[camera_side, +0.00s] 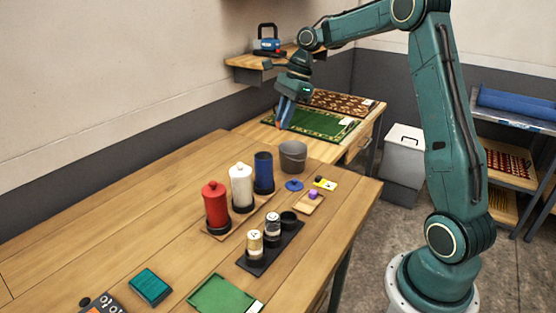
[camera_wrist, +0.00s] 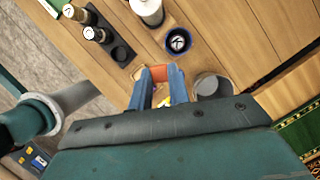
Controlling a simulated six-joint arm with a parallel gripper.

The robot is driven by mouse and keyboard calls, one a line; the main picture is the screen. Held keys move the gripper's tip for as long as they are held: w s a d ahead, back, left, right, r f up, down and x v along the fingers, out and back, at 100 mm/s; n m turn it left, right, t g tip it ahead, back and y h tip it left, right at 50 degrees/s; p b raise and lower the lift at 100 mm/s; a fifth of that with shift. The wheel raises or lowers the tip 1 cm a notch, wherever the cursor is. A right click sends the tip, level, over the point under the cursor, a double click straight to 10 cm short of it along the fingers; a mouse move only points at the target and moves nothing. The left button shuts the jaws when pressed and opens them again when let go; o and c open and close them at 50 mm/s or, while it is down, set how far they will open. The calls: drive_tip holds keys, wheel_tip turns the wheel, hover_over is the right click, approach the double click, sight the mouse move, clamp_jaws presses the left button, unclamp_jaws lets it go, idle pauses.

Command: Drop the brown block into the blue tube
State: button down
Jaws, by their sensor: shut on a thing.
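The blue tube (camera_side: 263,172) stands upright at the right end of a row with a red and a white canister, and its top is open. In the wrist view the blue tube (camera_wrist: 178,42) lies just beyond my fingertips, with a dark inside and a pale mark in it. My gripper (camera_side: 280,124) is above the table, higher than the tube and apart from it. In the wrist view my gripper (camera_wrist: 159,80) is shut on the brown block (camera_wrist: 160,73), which looks reddish-orange between the blue fingers.
The lidded white canister (camera_side: 241,186) and red canister (camera_side: 215,206) stand beside the tube. A grey bucket (camera_side: 293,156) is close to its right. A blue lid (camera_side: 294,185) lies flat in front. A black rack (camera_side: 268,248) holds small jars. The table's left part is clear.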

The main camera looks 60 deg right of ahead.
drive_tip(key=shift+w+d+r+m+t, duration=0.1)
drive_tip(key=shift+w+r+m+t, duration=0.15)
drive_tip(key=shift+w+m, duration=0.45)
drive_tip(key=shift+w+a+r+m+t, duration=0.1)
drive_tip(key=shift+w+r+m+t, duration=0.2)
drive_tip(key=shift+w, duration=0.6)
drive_tip(key=shift+w+d+r+m+t, duration=0.1)
drive_tip(key=shift+w+r+m, duration=0.05)
drive_tip(key=shift+w+m, duration=0.55)
drive_tip(key=shift+w+f, duration=0.1)
drive_tip(key=shift+f, duration=0.1)
drive_tip(key=shift+f, duration=2.8)
drive_tip(key=c, duration=1.3)
unclamp_jaws()
drive_tip(key=shift+o, duration=0.2)
drive_tip(key=shift+r, duration=0.15)
drive_tip(key=v, duration=1.3)
drive_tip(key=shift+r, duration=0.25)
